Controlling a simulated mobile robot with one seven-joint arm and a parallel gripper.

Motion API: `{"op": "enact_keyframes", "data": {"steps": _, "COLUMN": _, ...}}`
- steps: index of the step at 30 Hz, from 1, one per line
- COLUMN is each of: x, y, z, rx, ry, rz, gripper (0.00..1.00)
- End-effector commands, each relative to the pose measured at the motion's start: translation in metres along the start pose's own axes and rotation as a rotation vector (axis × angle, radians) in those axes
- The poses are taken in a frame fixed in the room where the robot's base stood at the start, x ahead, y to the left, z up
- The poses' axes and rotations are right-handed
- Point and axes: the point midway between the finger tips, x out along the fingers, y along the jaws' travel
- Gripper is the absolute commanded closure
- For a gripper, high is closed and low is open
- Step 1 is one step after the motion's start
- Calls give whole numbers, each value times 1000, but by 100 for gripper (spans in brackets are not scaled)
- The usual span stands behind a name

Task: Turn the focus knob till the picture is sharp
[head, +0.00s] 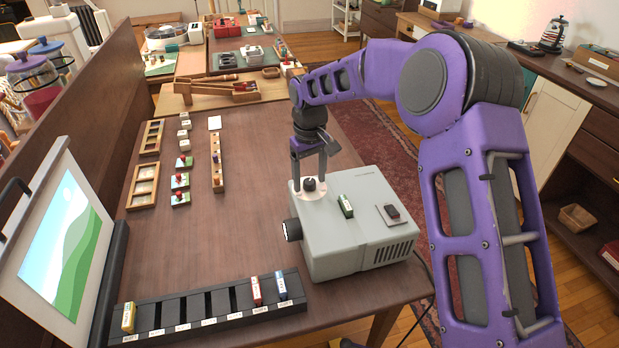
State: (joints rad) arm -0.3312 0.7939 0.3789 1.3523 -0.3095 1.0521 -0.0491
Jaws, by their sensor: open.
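The grey projector (345,238) stands on the brown table, its lens (292,230) facing left. A black focus knob (310,185) on a pale round plate sits on its top, near the back left corner. My gripper (309,179) points down over the knob, with its open fingers on either side; I cannot tell whether they touch it. The screen (68,243) at the left shows a picture of green hills under a pale blue sky. The hill edges look fairly crisp at this size.
A black slotted rack (210,308) with several slides lies in front. Wooden trays (144,185) and small red-topped pieces (181,181) stand further back. The table's middle is clear.

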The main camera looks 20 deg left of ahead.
Motion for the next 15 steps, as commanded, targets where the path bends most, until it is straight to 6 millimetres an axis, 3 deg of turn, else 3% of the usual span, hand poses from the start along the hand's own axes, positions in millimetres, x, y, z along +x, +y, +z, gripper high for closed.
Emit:
{"op": "enact_keyframes", "data": {"steps": 6, "x": 0, "y": 0, "z": 0, "rx": 0, "ry": 0, "rz": 0, "gripper": 28}}
{"op": "enact_keyframes", "data": {"steps": 15, "x": 0, "y": 0, "z": 0, "rx": 0, "ry": 0, "rz": 0, "gripper": 80}}
